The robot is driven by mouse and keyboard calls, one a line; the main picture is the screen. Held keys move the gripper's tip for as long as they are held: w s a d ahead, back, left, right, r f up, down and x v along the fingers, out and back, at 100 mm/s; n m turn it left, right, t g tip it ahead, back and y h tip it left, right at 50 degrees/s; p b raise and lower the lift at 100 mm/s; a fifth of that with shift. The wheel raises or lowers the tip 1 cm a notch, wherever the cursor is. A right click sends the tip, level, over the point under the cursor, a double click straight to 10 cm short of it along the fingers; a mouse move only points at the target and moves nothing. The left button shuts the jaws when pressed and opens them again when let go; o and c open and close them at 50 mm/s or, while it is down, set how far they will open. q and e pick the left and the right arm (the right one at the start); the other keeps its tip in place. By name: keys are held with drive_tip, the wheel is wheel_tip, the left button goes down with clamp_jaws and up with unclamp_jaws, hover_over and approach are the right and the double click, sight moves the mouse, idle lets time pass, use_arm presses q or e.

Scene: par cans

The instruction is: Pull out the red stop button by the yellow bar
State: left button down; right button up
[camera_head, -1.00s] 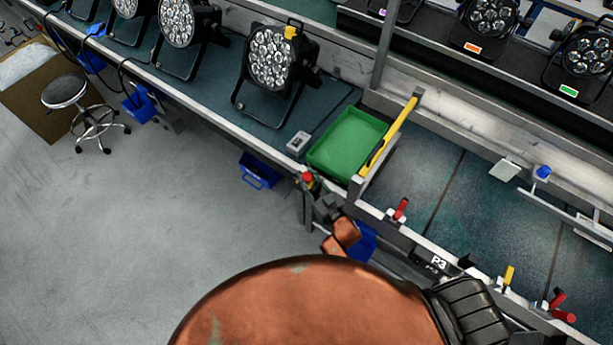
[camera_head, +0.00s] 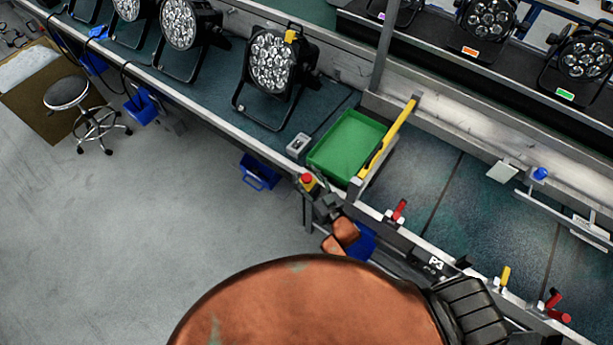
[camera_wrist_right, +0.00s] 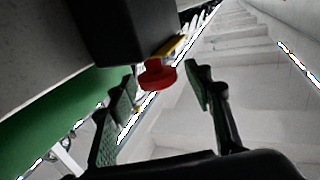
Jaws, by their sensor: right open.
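The red stop button (camera_head: 306,178) sits on a small yellow box at the front edge of the bench, just below the green tray. In the right wrist view the red button (camera_wrist_right: 157,75) shows close up, with a strip of its yellow base (camera_wrist_right: 178,46) behind it. My right gripper (camera_head: 322,197) is beside the button in the head view, partly hidden by my own arm. In the wrist view my right gripper (camera_wrist_right: 160,88) is open, with one finger on each side of the button and visible gaps. My left gripper is not in view.
The yellow bar (camera_head: 388,137) stands along the right side of the green tray (camera_head: 347,143). A grey switch box (camera_head: 298,143) lies left of the tray. A blue bin (camera_head: 259,171) hangs below the bench edge.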

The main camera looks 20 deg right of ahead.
drive_tip(key=shift+s, duration=0.1)
drive_tip(key=v, duration=1.1)
drive_tip(key=shift+s, duration=0.4)
drive_tip(key=shift+d, duration=0.1)
